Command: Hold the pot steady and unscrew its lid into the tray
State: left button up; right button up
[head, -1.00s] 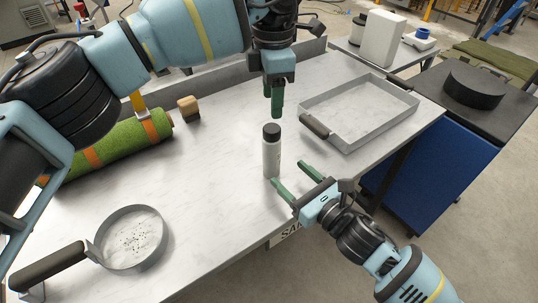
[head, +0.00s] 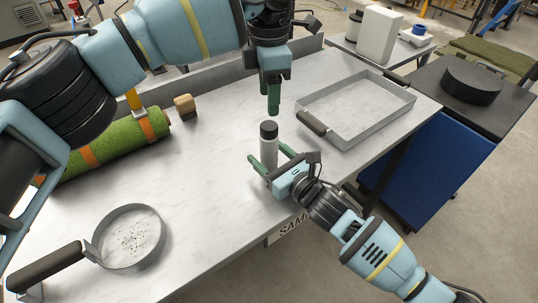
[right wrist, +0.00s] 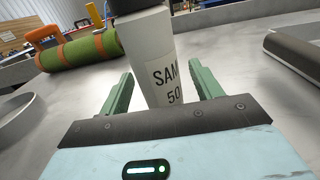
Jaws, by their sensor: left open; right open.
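The pot (head: 268,152) is a slim whitish cylinder standing upright on the grey table, with a black lid (head: 269,130) on top. In the right wrist view the pot (right wrist: 164,75) shows black lettering and stands between my fingers. My right gripper (head: 267,158) is open around the pot's body, one finger on each side; a gap shows on both sides in the wrist view. My left gripper (head: 273,103) is above the lid, pointing down, apart from it; its fingers overlap in this view. The tray (head: 357,109) is an empty shallow grey metal tray with a dark handle, right of the pot.
The table between sieve and pot is clear.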

aim_at(269, 125)
grip_shut()
pick_arm(q)
jog(key=m, duration=0.5)
jog(key=shift+m, duration=0.3)
jog(key=m, duration=0.4)
jog(key=shift+m, duration=0.4)
jog(key=m, duration=1.2)
jog(key=shift+m, duration=0.3)
jog(key=m, duration=0.4)
jog(key=shift+f, duration=4.05)
